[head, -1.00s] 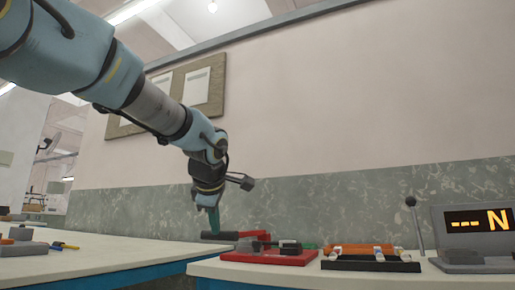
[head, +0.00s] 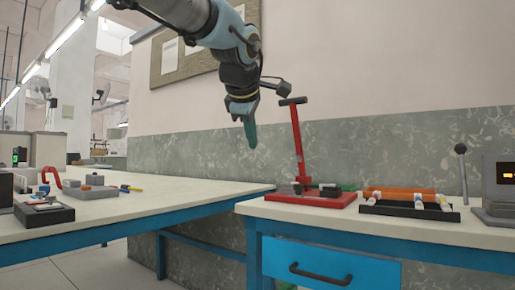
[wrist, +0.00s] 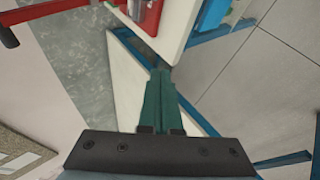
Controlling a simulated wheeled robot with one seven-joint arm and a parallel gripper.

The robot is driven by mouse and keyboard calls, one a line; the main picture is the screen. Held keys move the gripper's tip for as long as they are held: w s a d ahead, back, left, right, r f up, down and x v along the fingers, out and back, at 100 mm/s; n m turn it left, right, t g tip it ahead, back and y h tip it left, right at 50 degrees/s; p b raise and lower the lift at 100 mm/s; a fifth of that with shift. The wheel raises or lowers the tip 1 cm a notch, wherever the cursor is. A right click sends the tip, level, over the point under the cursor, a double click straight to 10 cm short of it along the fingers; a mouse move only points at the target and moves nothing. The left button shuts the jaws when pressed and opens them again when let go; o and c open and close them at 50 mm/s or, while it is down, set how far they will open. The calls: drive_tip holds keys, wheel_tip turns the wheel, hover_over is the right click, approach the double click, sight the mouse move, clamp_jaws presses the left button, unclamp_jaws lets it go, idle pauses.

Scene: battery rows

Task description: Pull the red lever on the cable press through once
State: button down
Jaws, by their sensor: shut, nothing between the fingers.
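The cable press has a red base (head: 312,198) near the left end of the right-hand bench. Its red lever (head: 298,142) stands nearly upright, with a dark crossbar handle (head: 293,101) on top. My gripper (head: 252,146) has green fingers pointing down and is in the air left of the lever, apart from it in the picture. Its fingers (wrist: 159,90) are together and empty. In the wrist view the press base (wrist: 147,14) is at the top, and the lever (wrist: 35,17) runs across the top left corner.
A black rack with orange and white tubes (head: 400,198), a dark ball-topped stick (head: 462,168) and a display box (head: 499,185) stand right of the press. The left table (head: 180,195) carries small devices at its far left. The wall is behind.

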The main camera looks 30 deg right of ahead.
drive_tip(key=shift+v, duration=1.5)
drive_tip(key=shift+a+f, duration=0.1)
